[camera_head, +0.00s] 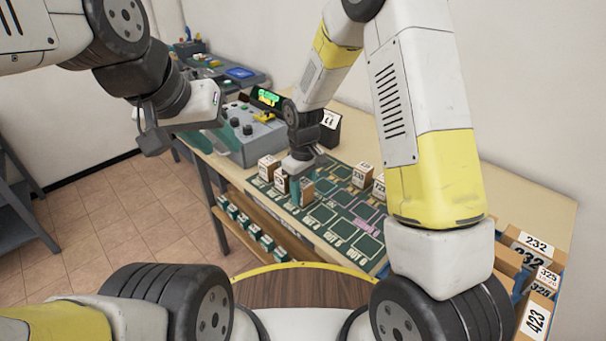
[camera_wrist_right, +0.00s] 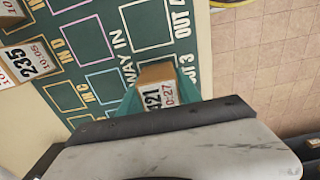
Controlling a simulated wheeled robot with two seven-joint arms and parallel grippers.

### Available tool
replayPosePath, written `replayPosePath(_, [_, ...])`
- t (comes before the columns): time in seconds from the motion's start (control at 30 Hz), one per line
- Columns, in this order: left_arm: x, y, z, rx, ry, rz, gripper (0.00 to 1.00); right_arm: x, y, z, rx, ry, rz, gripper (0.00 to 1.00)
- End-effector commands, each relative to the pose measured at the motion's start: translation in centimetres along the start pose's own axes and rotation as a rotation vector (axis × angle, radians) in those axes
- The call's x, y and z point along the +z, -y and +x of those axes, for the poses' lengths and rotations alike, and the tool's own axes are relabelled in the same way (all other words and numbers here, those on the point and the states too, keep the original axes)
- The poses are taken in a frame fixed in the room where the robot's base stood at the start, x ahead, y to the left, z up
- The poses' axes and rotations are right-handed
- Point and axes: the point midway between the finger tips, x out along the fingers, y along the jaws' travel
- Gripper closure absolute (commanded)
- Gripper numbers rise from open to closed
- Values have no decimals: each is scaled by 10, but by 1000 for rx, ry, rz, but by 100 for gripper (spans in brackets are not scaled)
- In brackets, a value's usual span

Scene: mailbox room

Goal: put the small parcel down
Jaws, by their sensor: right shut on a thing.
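The small parcel (camera_wrist_right: 157,92) is a brown cardboard box with a white label reading 421. My right gripper (camera_wrist_right: 160,100) is shut on it with teal fingers on either side. In the head view the right gripper (camera_head: 297,188) points down at the dark green mat (camera_head: 322,212), and the parcel (camera_head: 307,190) shows beside a finger. In the wrist view it is over the marked squares near the lettering "WAY IN" and "OUT 3". I cannot tell whether it touches the mat. My left gripper (camera_head: 153,138) is raised at the left, away from the table; its opening is unclear.
Labelled boxes stand close by on the left (camera_head: 267,167) and on the far side (camera_head: 363,175), including one marked 235 (camera_wrist_right: 30,60). A grey control console (camera_head: 247,135) is behind. Crated parcels (camera_head: 537,245) stand at the right. Several mat squares are empty.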

Motion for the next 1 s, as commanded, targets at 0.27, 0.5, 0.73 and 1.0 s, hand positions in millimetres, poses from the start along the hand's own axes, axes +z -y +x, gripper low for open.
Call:
replayPosePath(0.27, [0,0,0,0,0,0,64,0,0,2,0,0,0,55])
replayPosePath(0.5, [0,0,0,0,0,0,64,0,0,2,0,-1,0,38])
replayPosePath(0.73, [0,0,0,0,0,0,64,0,0,-2,1,-2,0,38])
replayPosePath(1.0, [0,0,0,0,0,0,64,-2,-1,-48,2,-7,0,38])
